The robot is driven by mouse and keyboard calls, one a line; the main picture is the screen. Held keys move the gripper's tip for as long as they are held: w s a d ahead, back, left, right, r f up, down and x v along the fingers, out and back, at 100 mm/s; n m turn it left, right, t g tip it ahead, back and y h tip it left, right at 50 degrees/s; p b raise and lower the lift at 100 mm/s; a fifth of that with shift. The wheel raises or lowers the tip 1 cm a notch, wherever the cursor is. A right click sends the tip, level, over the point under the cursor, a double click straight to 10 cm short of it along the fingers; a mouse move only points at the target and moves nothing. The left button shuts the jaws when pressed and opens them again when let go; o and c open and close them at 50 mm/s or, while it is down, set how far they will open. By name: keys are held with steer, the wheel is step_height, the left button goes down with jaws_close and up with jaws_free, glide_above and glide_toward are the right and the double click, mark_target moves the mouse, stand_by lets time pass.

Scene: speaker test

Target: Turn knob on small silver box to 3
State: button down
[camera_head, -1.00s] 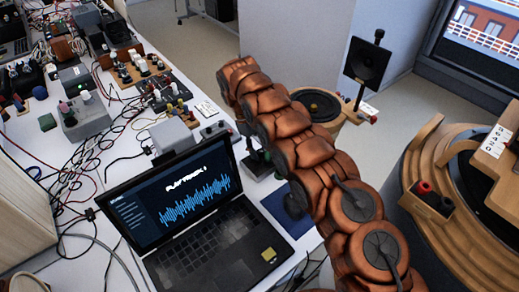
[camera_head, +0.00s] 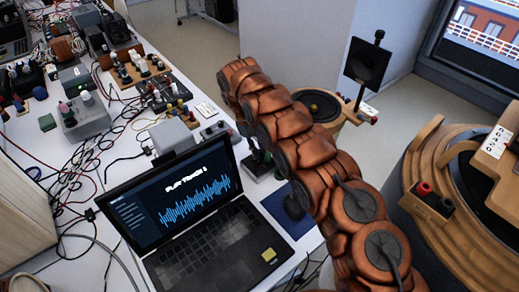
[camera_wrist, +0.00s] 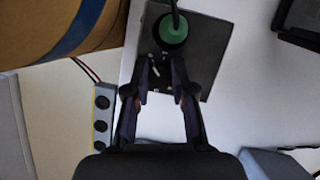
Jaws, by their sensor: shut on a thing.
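The small silver box (camera_wrist: 208,52) lies under my gripper in the wrist view. It is a grey plate with white marks and a round green plug (camera_wrist: 172,28) with a dark cable at its far end. My gripper (camera_wrist: 163,64) points at the box, its two dark fingers on either side of a small dark knob, shut on it. The knob is hard to make out between the fingers, and I cannot read its setting. In the head view, my arm hides most of the box and gripper.
An open laptop (camera_head: 205,243) with a waveform on its screen stands at the front. Cables and several electronic boxes crowd the table behind it. A black speaker (camera_head: 369,62) and round wooden speaker cabinets stand to the right. In the wrist view, a box with dark round sockets (camera_wrist: 102,126) lies left of my gripper.

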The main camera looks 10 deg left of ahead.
steer(key=shift+a+m+g, duration=0.1)
steer(key=shift+m+g, duration=0.3)
steer(key=shift+m, duration=0.6)
steer(key=shift+r+m+y, duration=0.1)
steer(key=shift+m+y, duration=0.3)
steer(key=shift+m, duration=0.3)
steer(key=shift+w+m+g+y+p, duration=0.1)
steer(key=shift+m+g+y+p, duration=0.35)
steer(key=shift+m+p, duration=0.65)
steer(key=shift+m+b, duration=0.3)
steer(key=shift+m, duration=0.1)
steer(key=c, duration=1)
jaws_free()
